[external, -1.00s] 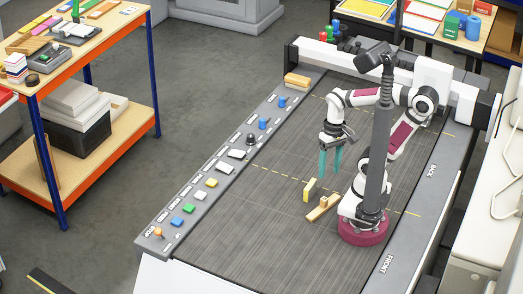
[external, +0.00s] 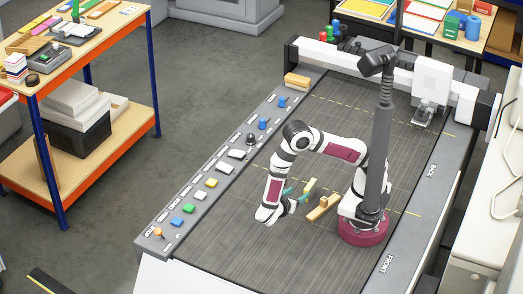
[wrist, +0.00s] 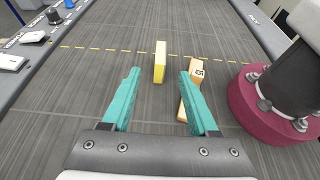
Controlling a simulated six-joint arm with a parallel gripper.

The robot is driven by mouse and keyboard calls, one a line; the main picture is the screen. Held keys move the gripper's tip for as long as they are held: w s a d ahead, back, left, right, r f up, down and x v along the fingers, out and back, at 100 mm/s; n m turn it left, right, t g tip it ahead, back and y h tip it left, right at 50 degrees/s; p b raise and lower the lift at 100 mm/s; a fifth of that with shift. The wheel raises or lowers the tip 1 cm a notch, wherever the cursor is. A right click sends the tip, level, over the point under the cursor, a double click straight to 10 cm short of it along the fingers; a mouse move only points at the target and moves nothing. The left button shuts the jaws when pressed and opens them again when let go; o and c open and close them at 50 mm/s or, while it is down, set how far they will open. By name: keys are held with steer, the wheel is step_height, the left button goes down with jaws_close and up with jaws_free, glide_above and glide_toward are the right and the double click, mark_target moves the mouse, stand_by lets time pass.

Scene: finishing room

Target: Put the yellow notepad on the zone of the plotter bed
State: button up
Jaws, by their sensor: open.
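The yellow notepad (external: 309,186) stands upright on its edge on the dark plotter bed (external: 240,225), close to a dashed yellow line. In the wrist view the notepad (wrist: 159,70) is ahead, between the lines of my two teal fingers. My gripper (external: 297,194) is low over the bed, tilted toward the notepad, with its fingers apart and nothing between them. The wrist view also shows my gripper (wrist: 159,76) with the notepad just beyond the fingertips. Dashed yellow lines cross the bed; I cannot tell which part is the zone.
A wooden block (external: 322,208) lies right beside the notepad; it also shows near my right finger in the wrist view (wrist: 197,75). A button panel (external: 215,167) borders the bed on the left. The plotter gantry (external: 432,75) spans the back. The bed's middle is free.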

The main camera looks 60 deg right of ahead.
mark_target(314, 183)
steer(key=x, duration=1.5)
steer(key=shift+s+d, duration=0.1)
steer(key=shift+d, duration=0.1)
jaws_close()
